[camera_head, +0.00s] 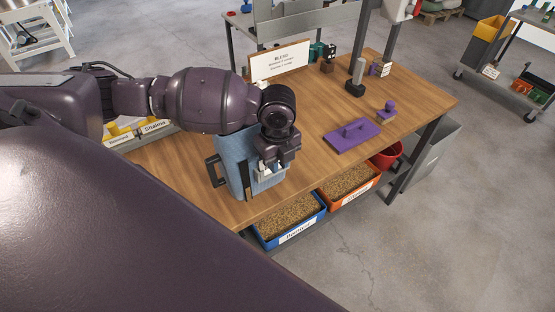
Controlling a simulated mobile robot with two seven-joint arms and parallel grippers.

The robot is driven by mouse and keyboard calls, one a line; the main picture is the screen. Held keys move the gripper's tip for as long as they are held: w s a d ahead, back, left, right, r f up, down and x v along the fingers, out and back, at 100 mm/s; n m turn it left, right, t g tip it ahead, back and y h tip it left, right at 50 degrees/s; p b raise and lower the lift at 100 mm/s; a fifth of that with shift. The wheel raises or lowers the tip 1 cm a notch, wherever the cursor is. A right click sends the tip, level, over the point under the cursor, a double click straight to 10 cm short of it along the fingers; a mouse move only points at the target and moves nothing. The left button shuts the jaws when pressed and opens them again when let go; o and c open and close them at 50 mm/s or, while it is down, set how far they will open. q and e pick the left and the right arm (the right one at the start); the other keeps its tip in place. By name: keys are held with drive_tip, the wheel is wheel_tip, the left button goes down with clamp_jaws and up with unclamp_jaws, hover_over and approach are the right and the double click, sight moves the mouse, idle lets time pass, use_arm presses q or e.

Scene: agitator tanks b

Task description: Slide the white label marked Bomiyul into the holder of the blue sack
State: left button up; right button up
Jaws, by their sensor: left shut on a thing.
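The blue sack (233,158) stands upright on the wooden table near its front edge. My left gripper (266,168) is at the sack's right front side, pointing down. It is shut on a small white label (265,173), of which only a little shows between and below the fingers. The label's writing cannot be read, and I cannot tell whether it is inside the holder. The holder on the sack's front is mostly hidden by the gripper. My right gripper is not in view.
A sign headed BLEND (279,61) stands at the back of the table (310,118). A blue bin (289,228) and an orange bin (348,185) with grain sit below the front edge. Labelled yellow containers (122,128) are at left.

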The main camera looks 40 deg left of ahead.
use_arm(q)
drive_tip(key=o, duration=0.8)
wheel_tip(320, 180, up, 4)
drive_tip(key=shift+r, duration=0.1)
wheel_tip(320, 180, up, 5)
drive_tip(key=shift+r, duration=0.85)
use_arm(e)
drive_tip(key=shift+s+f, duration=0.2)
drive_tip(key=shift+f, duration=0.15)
